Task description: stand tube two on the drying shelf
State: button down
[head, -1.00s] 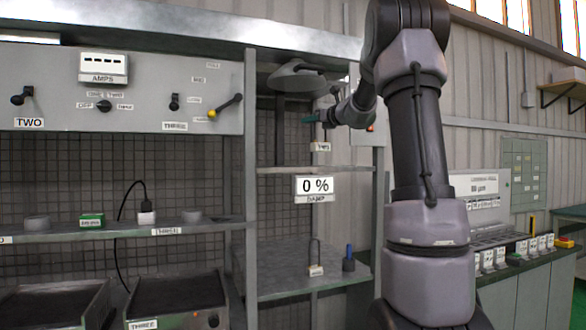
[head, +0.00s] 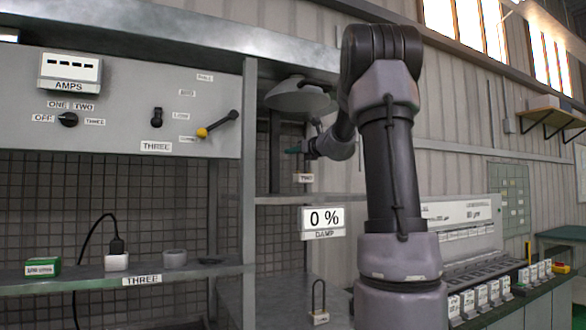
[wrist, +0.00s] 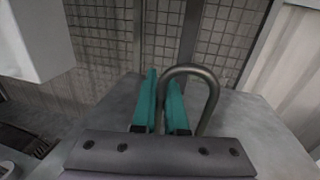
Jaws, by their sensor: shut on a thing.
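Tube two is a grey hairpin-bent tube; its arch (wrist: 212,88) rises beside the teal fingers in the wrist view. In the head view its block with the TWO tag (head: 304,178) hangs just below my gripper (head: 292,151), a little above the upper shelf edge. My gripper (wrist: 162,112) is shut on one leg of the tube, with the other leg to the right of the fingers. The upper shelf (head: 285,200) lies under a lamp hood (head: 297,95); I take it for the drying shelf. The tube's foot is hidden in the wrist view.
A DAMP sign reading 0 % (head: 322,218) hangs at the shelf's front. Another bent tube (head: 318,297) stands on the lower surface. A post (head: 249,180) bounds the bay on the left. The left shelf (head: 195,275) holds a green box (head: 43,267) and other small items.

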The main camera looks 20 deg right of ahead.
jog(key=shift+f, duration=2)
jog(key=c, duration=1)
grip_release()
jog(key=shift+f, duration=0.15)
jog(key=shift+o, duration=0.2)
